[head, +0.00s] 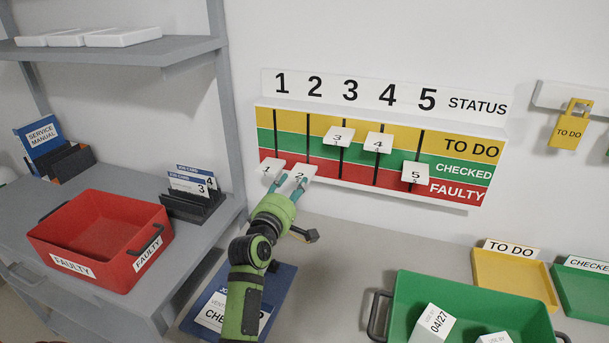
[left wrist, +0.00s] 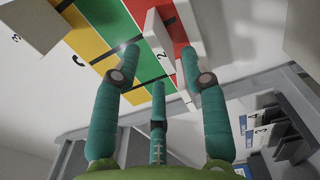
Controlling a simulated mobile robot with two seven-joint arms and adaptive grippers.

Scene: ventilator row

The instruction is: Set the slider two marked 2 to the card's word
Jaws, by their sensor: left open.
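The status board (head: 360,170) on the wall has yellow TO DO, green CHECKED and red FAULTY bands. Slider 2 (head: 301,172) is a white block in the red band, beside slider 1 (head: 269,168); it also shows in the left wrist view (left wrist: 158,32). My left gripper (head: 287,184) is open at the lower edge of slider 2. In the left wrist view, its fingers (left wrist: 158,58) spread around the slider's face; contact cannot be told. A card on a blue board (head: 213,309) lies on the bench; my arm covers part of it, and "CHE" shows.
Sliders 3 (head: 338,136) and 4 (head: 379,141) stand higher, slider 5 (head: 415,174) lower right. A red FAULTY bin (head: 100,232) is left, a green bin (head: 400,300) and yellow TO DO tray (head: 510,275) right.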

